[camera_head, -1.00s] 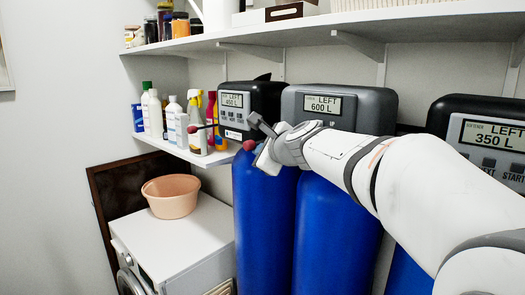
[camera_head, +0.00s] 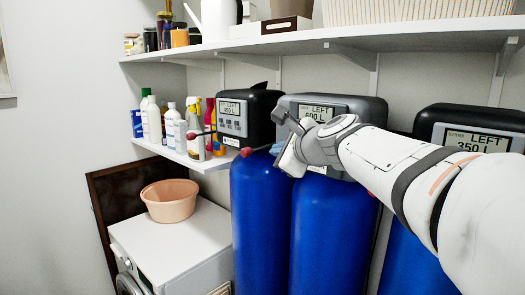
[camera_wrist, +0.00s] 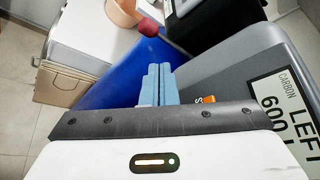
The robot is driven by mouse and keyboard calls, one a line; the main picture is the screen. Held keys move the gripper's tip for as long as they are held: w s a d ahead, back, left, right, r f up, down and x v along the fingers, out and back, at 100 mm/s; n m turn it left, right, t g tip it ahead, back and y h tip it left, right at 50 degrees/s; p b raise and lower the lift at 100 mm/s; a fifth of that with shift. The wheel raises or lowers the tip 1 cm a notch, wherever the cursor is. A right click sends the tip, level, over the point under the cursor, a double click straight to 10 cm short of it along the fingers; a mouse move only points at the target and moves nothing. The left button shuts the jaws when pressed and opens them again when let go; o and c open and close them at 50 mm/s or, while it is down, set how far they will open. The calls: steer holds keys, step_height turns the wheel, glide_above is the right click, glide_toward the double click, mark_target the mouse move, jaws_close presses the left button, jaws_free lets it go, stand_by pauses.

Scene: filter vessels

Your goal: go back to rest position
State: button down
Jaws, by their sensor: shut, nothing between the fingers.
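My gripper (camera_head: 277,149) is shut and empty, with its light blue fingers pressed together. In the wrist view the fingers (camera_wrist: 158,84) point away over the blue body of a vessel. In the head view it hangs in front of the gap between the black-headed left vessel (camera_head: 262,215) and the grey-headed middle vessel (camera_head: 330,235). The middle vessel's display (camera_head: 318,112) reads LEFT 600 L and is partly covered by my wrist. The right vessel's display (camera_head: 472,139) reads LEFT 350 L. I cannot tell whether the fingers touch anything.
A red knob (camera_head: 246,152) sticks out at the left vessel's front. A shelf (camera_head: 350,40) runs above the vessel heads. Bottles stand on a lower shelf (camera_head: 175,152) at left. A peach basin (camera_head: 170,200) sits on a white washing machine (camera_head: 175,245). Open room lies in front.

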steer(key=shift+w+f, duration=0.15)
steer(key=s+d+f+n+g+h+b, duration=0.1)
steer(key=s+d+f+n+g+h, duration=0.1)
steer(key=s+f+n, duration=0.5)
steer(key=s+d+f+n+g+h+b, duration=0.1)
steer(key=s+d+f+n+g, duration=0.1)
steer(key=s+f+n+g, duration=0.2)
steer(key=s+d+f+n+g+h+b, duration=0.2)
steer(key=s+f+n, duration=0.8)
steer(key=s+f, duration=0.5)
step_height(320, 180, down, 5)
steer(key=shift+s+d+f+n+g+h, duration=0.2)
steer(key=shift+s+d+n+g+h, duration=0.15)
steer(key=shift+g, duration=0.55)
steer(key=shift+s, duration=0.1)
